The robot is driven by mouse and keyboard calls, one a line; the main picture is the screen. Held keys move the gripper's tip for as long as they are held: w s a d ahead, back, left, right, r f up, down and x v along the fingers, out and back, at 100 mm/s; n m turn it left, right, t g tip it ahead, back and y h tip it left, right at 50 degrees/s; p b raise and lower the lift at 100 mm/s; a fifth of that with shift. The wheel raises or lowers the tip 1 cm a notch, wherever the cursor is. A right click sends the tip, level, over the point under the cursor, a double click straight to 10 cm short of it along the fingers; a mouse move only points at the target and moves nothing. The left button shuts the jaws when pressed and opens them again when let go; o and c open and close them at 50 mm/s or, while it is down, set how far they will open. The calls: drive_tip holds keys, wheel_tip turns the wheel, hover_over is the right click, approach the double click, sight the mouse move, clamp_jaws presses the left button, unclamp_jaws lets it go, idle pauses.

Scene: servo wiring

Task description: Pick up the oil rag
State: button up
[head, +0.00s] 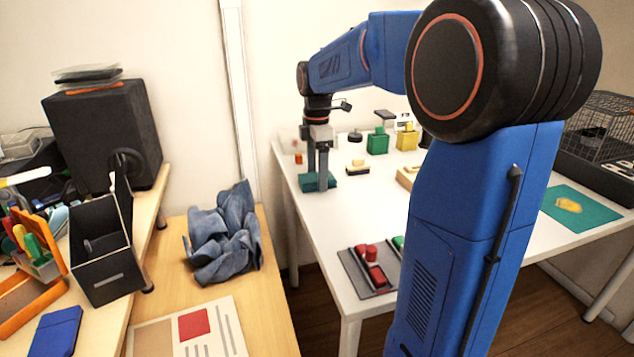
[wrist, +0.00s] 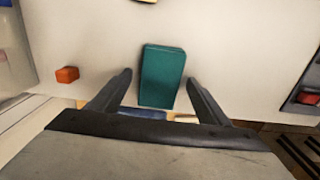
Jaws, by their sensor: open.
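A crumpled blue cloth (head: 225,235), which looks like the oil rag, lies on the wooden table at the left in the head view. My gripper (head: 323,188) is well to its right, pointing down over the white table. It is open; the wrist view shows its two spread fingers (wrist: 160,80). A teal block (wrist: 162,78) shows between the fingers there; it also shows at the fingertips in the head view (head: 349,181). I cannot tell whether the fingers touch it. The cloth is not recognisable in the wrist view.
The white table (head: 310,222) also bears a small orange block (wrist: 67,74), green (head: 377,142) and yellow (head: 407,139) containers, and a grey tray (head: 355,265) with red pieces. A black open box (head: 103,250) and black speaker (head: 105,135) stand left of the cloth.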

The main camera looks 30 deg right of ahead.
drive_tip(key=c, duration=1.1)
drive_tip(key=shift+r, duration=0.1)
drive_tip(key=shift+c, duration=0.2)
wheel_tip(320, 180, up, 10)
drive_tip(key=shift+o, duration=1.3)
drive_tip(key=shift+c, duration=0.8)
drive_tip(key=shift+s, duration=0.1)
